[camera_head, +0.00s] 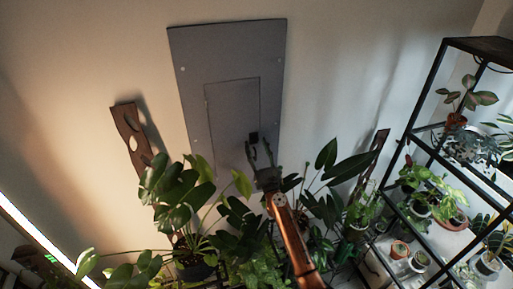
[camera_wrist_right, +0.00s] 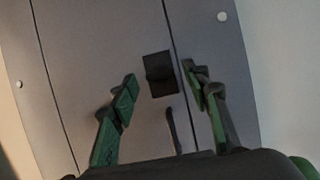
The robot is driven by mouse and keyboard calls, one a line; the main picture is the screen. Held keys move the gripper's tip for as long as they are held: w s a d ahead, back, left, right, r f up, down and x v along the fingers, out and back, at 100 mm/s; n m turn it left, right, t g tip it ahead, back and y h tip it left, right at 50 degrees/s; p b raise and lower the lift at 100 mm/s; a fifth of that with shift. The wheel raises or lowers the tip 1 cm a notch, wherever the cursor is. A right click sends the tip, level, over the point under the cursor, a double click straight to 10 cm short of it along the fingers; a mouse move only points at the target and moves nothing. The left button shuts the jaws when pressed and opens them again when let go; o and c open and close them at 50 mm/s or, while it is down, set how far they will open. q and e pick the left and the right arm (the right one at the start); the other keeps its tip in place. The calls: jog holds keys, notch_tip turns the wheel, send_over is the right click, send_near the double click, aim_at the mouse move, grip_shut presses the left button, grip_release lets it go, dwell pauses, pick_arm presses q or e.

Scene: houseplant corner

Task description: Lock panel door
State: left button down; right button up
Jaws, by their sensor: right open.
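The grey electrical panel (camera_head: 270,55) is mounted on the wall, with a rectangular door (camera_head: 225,110) set in it. The door looks flush with the panel. A small black latch (camera_head: 253,137) sits near the door's right edge; it also shows in the right wrist view (camera_wrist_right: 160,74) as a dark square block. My right gripper (camera_head: 260,153) is open in front of the panel, just below the latch. In the right wrist view its two fingers (camera_wrist_right: 165,90) lie to either side of the latch with gaps; contact cannot be told. My left gripper is not seen.
Leafy potted plants (camera_head: 185,195) crowd the space below the panel, around my right arm. A black metal shelf (camera_head: 415,125) with several pots stands at the right. A brown wooden plank (camera_head: 130,135) hangs left of the panel. The wall above is clear.

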jog(key=shift+w+r, duration=0.1)
jog(key=shift+w, duration=0.1)
jog(key=shift+c, duration=0.5)
jog(key=c, duration=1)
